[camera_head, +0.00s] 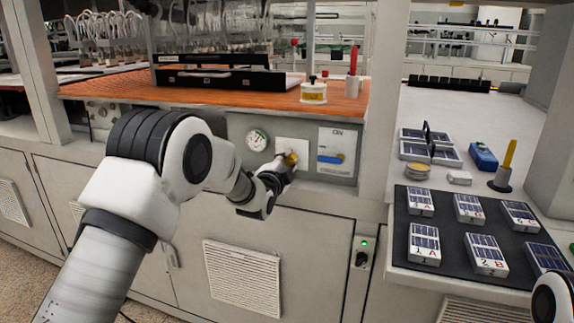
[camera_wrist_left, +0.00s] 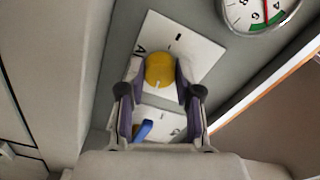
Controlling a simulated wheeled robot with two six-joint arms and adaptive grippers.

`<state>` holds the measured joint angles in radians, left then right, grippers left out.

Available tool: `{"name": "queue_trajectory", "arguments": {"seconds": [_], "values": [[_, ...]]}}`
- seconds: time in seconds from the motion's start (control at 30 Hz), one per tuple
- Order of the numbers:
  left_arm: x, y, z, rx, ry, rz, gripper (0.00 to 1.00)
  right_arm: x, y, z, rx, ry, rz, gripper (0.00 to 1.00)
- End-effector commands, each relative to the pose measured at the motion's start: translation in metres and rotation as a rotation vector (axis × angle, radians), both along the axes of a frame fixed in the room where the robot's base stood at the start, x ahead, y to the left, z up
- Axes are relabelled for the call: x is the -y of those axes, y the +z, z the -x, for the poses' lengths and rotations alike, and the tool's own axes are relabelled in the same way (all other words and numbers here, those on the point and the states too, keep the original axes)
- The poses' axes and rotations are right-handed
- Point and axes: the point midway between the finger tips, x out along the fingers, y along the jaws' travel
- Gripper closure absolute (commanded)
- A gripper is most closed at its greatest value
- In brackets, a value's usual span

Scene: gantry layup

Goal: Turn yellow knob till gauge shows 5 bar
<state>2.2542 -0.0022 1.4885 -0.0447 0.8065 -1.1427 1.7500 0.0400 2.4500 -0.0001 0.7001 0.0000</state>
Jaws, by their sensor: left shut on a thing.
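The yellow knob (camera_head: 290,158) sits on a white plate in the grey panel under the orange bench top. In the left wrist view the knob (camera_wrist_left: 160,70) is between the two finger pads, a pale line on its face. My left gripper (camera_head: 279,172) is shut on it; in the wrist view the fingers (camera_wrist_left: 160,88) flank it. The round pressure gauge (camera_head: 257,139) is just left of the knob. In the wrist view the gauge (camera_wrist_left: 258,12) is cut off at the top; its red needle lies near a green band. I cannot read the number.
A panel with a blue handle (camera_head: 331,159) is right of the knob; the blue handle also shows in the wrist view (camera_wrist_left: 143,130). Above is the orange bench top (camera_head: 215,92). A dark mat (camera_head: 446,239) with several small panels lies at the right.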

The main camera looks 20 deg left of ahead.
Motion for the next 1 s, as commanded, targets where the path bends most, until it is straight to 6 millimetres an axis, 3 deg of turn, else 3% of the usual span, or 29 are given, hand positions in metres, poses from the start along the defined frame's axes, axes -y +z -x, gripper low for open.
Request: {"name": "queue_trajectory", "arguments": {"seconds": [0.37, 0.4, 0.43, 0.47, 0.8, 1.0], "values": [[0.000, -0.002, 0.000, -0.005, -0.001, -0.004, 1.00, 0.000, 0.000, 0.000, 0.000, 0.000, 0.000, 1.00], [0.000, -0.003, 0.000, -0.005, -0.001, -0.004, 0.56, 0.000, 0.000, 0.000, 0.000, 0.000, 0.000, 1.00], [0.000, -0.002, 0.000, -0.005, -0.001, -0.004, 0.45, 0.000, 0.000, 0.000, 0.000, 0.000, 0.000, 1.00], [0.000, -0.002, 0.000, -0.005, -0.001, -0.004, 0.41, 0.000, 0.000, 0.000, 0.000, 0.000, 0.000, 1.00], [0.000, -0.001, 0.004, -0.003, 0.000, -0.003, 0.41, 0.000, 0.000, 0.000, 0.000, 0.000, 0.000, 1.00], [-0.001, 0.000, 0.039, -0.004, 0.000, -0.002, 0.41, 0.000, 0.000, 0.000, 0.000, 0.000, 0.000, 1.00]]}}
